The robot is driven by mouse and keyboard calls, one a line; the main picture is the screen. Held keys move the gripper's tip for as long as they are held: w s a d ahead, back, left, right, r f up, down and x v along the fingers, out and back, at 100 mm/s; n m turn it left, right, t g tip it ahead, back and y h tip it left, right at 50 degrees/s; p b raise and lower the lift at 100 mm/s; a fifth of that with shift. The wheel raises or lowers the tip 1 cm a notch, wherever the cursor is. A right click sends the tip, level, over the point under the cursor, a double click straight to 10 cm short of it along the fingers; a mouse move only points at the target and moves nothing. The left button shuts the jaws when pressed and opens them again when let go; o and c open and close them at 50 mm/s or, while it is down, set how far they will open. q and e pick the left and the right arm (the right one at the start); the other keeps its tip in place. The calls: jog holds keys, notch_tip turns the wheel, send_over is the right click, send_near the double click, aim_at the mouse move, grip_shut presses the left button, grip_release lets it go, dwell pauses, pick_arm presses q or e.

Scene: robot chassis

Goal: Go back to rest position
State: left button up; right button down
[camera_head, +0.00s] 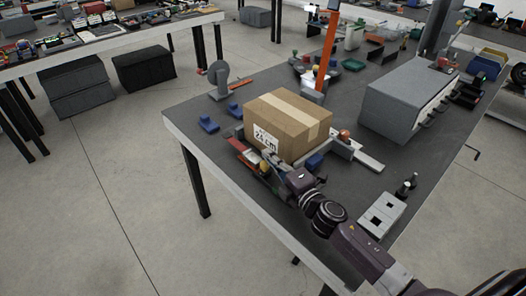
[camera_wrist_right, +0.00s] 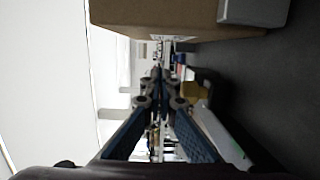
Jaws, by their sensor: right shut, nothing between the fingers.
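My right gripper (camera_head: 266,170) reaches in from the lower right of the head view, along the near side of a cardboard box (camera_head: 308,112). In the right wrist view its fingers (camera_wrist_right: 157,80) come together, shut and empty. The box also shows at the top of the wrist view (camera_wrist_right: 160,14), beside the fingers. In the head view the gripper is low near the table's front edge. Whether it touches the box or the small items there cannot be told. My left gripper is not in view.
The dark table (camera_head: 255,97) holds blue blocks (camera_head: 208,124), a grey round-topped stand (camera_head: 219,80), an orange post (camera_head: 328,45), a grey cabinet (camera_head: 400,100) and a white switch plate (camera_head: 382,214). Another table stands at the upper left.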

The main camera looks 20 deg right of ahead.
jog(key=s, duration=0.4)
jog(key=shift+s+r, duration=0.1)
jog(key=shift+r, duration=0.05)
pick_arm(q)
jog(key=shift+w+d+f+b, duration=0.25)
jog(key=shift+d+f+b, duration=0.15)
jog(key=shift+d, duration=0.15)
pick_arm(e)
jog(key=shift+s+d, duration=0.2)
jog(key=shift+s, duration=0.45)
